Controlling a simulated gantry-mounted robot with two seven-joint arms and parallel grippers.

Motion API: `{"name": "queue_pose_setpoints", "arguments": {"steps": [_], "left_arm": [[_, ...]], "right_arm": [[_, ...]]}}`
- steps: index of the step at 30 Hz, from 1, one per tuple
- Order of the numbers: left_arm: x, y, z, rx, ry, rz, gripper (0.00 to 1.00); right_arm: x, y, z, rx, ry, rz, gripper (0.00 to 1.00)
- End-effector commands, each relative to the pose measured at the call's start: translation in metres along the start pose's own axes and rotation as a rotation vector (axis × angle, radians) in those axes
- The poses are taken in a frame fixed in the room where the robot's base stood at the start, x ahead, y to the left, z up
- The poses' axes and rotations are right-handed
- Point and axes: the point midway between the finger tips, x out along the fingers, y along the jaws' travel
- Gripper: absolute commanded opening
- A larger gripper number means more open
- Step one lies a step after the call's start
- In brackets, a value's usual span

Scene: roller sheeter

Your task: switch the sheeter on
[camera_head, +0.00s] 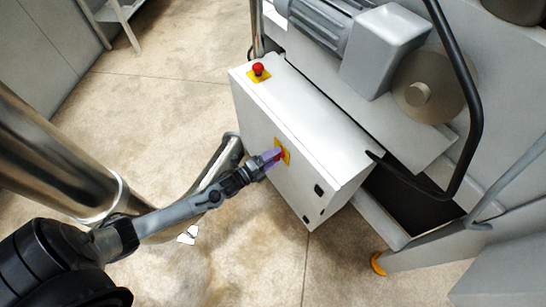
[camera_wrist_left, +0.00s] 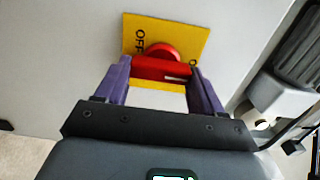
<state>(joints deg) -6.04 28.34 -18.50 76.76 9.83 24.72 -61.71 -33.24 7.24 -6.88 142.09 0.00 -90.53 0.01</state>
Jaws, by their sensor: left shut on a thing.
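The sheeter's white control box (camera_head: 315,130) stands in the middle of the head view. On its side is a red rotary switch on a yellow plate (camera_head: 284,147). The left wrist view shows the red switch knob (camera_wrist_left: 162,66) close up, and the yellow plate (camera_wrist_left: 190,38) with "OFF" printed on its left part. Lettering at its right is mostly hidden. My left gripper (camera_head: 274,156) reaches the switch, its purple fingers (camera_wrist_left: 160,82) on either side of the knob and shut on it. My right gripper does not show in either view.
A red emergency button (camera_head: 258,70) on a yellow base sits on top of the box. A motor (camera_head: 335,30) and a black curved bar (camera_head: 470,90) are above and to the right. A steel post (camera_head: 50,150) stands at left. Floor left of the box is open.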

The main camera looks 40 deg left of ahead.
Motion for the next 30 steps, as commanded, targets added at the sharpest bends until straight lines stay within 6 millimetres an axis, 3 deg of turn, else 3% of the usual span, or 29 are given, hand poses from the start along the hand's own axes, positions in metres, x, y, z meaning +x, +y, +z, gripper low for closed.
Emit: {"name": "queue_pose_setpoints", "arguments": {"steps": [10, 11, 16, 25, 30], "left_arm": [[0.000, 0.000, 0.000, 0.007, 0.000, -0.001, 0.38], [0.000, 0.000, 0.000, 0.007, 0.000, -0.001, 0.70], [0.000, 0.000, 0.000, 0.006, 0.000, -0.001, 0.94], [-0.001, 0.000, 0.000, 0.005, 0.000, 0.000, 0.94], [-0.014, -0.001, 0.001, 0.005, 0.000, 0.002, 0.94]], "right_arm": [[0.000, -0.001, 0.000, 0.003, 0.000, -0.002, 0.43], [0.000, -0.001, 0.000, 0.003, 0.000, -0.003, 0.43], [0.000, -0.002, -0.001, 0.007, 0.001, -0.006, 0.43], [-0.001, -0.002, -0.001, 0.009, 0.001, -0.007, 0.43], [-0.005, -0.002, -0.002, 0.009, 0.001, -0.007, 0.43]]}}
